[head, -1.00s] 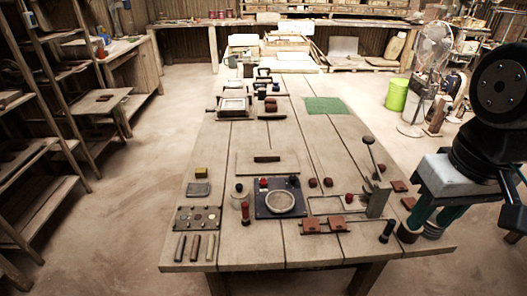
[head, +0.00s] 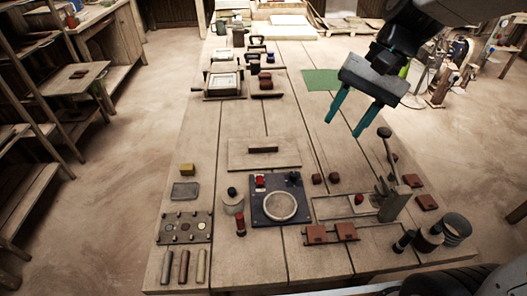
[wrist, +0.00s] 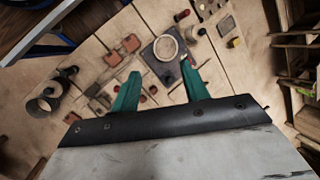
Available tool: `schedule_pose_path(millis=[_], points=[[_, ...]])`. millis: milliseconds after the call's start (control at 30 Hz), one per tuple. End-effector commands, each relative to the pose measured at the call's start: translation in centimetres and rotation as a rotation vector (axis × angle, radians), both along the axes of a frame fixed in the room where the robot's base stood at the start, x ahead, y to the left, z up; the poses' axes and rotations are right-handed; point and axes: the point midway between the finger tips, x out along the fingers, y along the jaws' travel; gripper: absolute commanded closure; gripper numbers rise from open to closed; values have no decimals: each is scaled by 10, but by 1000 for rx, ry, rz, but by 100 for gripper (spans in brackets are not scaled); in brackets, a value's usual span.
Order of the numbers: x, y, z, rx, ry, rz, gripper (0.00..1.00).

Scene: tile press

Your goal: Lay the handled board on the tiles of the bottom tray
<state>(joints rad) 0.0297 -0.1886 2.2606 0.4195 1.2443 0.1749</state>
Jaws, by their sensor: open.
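The handled board (head: 287,156), a flat pale board with a dark bar handle, lies on the table beyond the dark blue plate. The bottom tray (head: 375,239) is a thin frame near the front right, with two red-brown tiles (head: 317,234) at its left part; these tiles also show in the wrist view (wrist: 130,43). My gripper (head: 343,128) is open and empty, its two teal fingers pointing down above the table, right of the board and apart from it. In the wrist view my gripper (wrist: 160,69) is open too; I cannot make out the board there.
A lever press (head: 392,206) with an upright handle stands right of the trays. The dark blue plate (head: 259,212) carries a round dish. Cylinders (head: 428,238) stand at the front right corner. Small blocks and bars crowd the front left. The table around the green mat (head: 319,79) is fairly clear.

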Motion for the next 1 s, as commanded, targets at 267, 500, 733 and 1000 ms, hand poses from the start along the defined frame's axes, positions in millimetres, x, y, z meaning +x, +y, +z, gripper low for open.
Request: schedule_pose_path(millis=[267, 500, 733, 1000], points=[[111, 31, -57, 219, 241, -267, 55], [198, 48, -137, 387, 453, -516, 55], [260, 55, -231, 522, 641, -748, 55], [288, 56, -298, 602, 757, -897, 55]])
